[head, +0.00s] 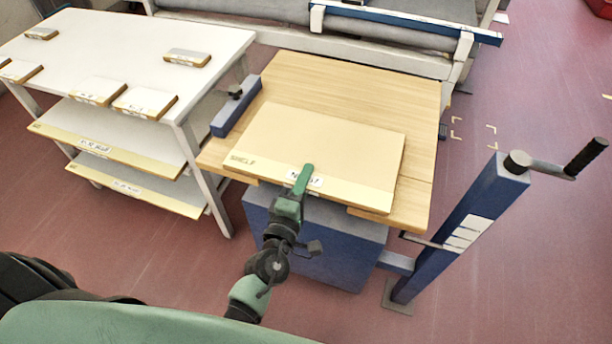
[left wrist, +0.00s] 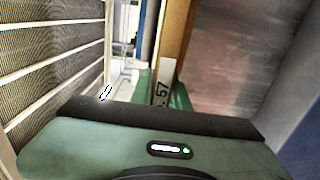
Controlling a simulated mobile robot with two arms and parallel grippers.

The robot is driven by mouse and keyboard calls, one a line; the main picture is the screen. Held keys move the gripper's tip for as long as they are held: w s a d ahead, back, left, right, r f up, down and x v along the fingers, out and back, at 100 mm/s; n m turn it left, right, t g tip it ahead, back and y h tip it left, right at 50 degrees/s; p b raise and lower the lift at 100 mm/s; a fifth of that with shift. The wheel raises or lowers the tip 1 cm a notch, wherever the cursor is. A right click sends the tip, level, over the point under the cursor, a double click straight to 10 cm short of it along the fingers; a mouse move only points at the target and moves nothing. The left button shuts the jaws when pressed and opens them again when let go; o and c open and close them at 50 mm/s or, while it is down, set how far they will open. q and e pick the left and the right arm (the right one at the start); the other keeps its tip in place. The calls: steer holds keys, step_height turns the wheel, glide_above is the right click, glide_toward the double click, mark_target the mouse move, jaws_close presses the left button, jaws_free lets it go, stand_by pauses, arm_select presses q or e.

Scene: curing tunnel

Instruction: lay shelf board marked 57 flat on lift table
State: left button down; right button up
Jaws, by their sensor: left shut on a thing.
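The shelf board (head: 320,145) is a pale wooden panel with "SHELF" printed on its front strip and a white label partly covered by my gripper. In the left wrist view the label on the board's edge (left wrist: 167,70) reads 57. The board is over the wooden top of the lift table (head: 420,110), roughly level; I cannot tell whether it rests fully on it. My left gripper (head: 303,182) is shut on the board's front edge, near its middle. My right gripper is not in view.
A white cart (head: 215,45) with small blocks on top and labelled boards on lower shelves stands at left. A blue post with a crank (head: 465,220) stands right of the table. A blue stop bar (head: 237,106) lies along the table's left edge. A conveyor (head: 390,50) is behind.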

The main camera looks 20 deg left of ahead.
arm_select(q)
steer(key=shift+f, duration=0.2)
steer(key=c, duration=1.3)
jaws_free()
steer(key=shift+r, duration=0.1)
steer(key=shift+c, duration=0.2)
steer(key=shift+o, duration=0.3)
steer(key=shift+s+f, duration=0.15)
steer(key=shift+f, duration=0.2)
steer(key=s+b, duration=0.1)
steer(key=s, duration=0.6)
steer(key=shift+s+r, duration=0.2)
steer(key=shift+s, duration=0.1)
steer(key=shift+a, duration=0.15)
